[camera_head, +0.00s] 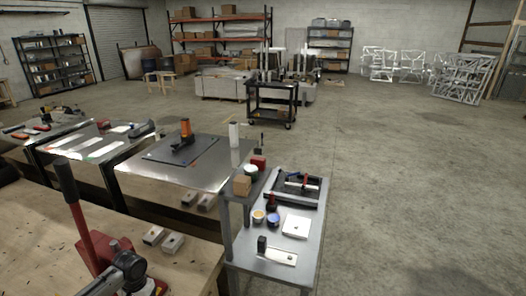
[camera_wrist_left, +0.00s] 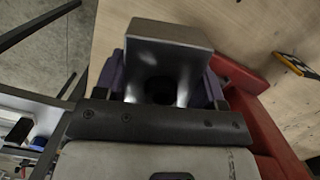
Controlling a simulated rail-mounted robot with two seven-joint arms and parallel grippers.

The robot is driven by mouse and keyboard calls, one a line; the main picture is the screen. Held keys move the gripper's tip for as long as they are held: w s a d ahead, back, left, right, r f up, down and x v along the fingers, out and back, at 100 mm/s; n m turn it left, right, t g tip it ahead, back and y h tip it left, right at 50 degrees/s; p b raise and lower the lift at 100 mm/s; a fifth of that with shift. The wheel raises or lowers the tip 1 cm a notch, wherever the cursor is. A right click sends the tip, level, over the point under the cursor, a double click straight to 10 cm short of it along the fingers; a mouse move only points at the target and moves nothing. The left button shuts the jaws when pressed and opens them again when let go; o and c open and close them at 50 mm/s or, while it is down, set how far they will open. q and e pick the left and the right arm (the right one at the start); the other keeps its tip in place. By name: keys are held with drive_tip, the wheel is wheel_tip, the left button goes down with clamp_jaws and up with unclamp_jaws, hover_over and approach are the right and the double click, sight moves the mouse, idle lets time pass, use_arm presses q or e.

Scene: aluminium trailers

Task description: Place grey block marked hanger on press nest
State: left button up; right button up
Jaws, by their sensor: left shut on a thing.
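In the left wrist view, my left gripper (camera_wrist_left: 163,84) is shut on a grey metal block (camera_wrist_left: 168,35) with a bent, channel-like shape and a dark hollow. No marking on it is readable from here. Red press parts (camera_wrist_left: 278,135) lie beside and below the gripper; the nest itself is hidden or cannot be made out. In the head view, the red press (camera_head: 82,225) with its long upright handle stands on the wooden bench at the lower left. The held block cannot be made out there. My right gripper is not in view.
Two small grey blocks (camera_head: 163,240) lie on the wooden bench (camera_head: 195,268) right of the press. A grey cart (camera_head: 265,268) with tins, a white plate and a tray stands to the right. A yellow-and-black item (camera_wrist_left: 296,65) lies on the wood. Open floor (camera_head: 410,190) is beyond.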

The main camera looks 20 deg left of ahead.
use_arm(q)
drive_tip(key=shift+s+d+n, duration=0.15)
drive_tip(key=shift+n, duration=0.25)
drive_tip(key=shift+d+r+n, duration=0.2)
drive_tip(key=shift+d+n, duration=0.05)
drive_tip(key=shift+n, duration=0.15)
drive_tip(key=s+d+r+p, duration=0.1)
drive_tip(key=s+d+r, duration=0.2)
drive_tip(key=d, duration=0.5)
drive_tip(key=s+d+r+p, duration=0.1)
drive_tip(key=s+d+r, duration=0.1)
drive_tip(key=d+r, duration=0.35)
drive_tip(key=s+d+r+p, duration=0.2)
drive_tip(key=s+d, duration=0.1)
drive_tip(key=d, duration=0.7)
drive_tip(key=s+d+r+m+p, duration=0.1)
drive_tip(key=d+r+m+p, duration=0.15)
drive_tip(key=r, duration=0.45)
drive_tip(key=s+d+r+m+p, duration=0.1)
drive_tip(key=d+r+m+p, duration=0.1)
drive_tip(key=d+r+p, duration=0.35)
drive_tip(key=w+r+p, duration=0.2)
drive_tip(key=r, duration=0.6)
drive_tip(key=w+r+p, duration=0.3)
drive_tip(key=r, duration=0.5)
drive_tip(key=shift+r+m+y, duration=0.3)
drive_tip(key=shift+r+m, duration=0.1)
drive_tip(key=shift+m, duration=0.05)
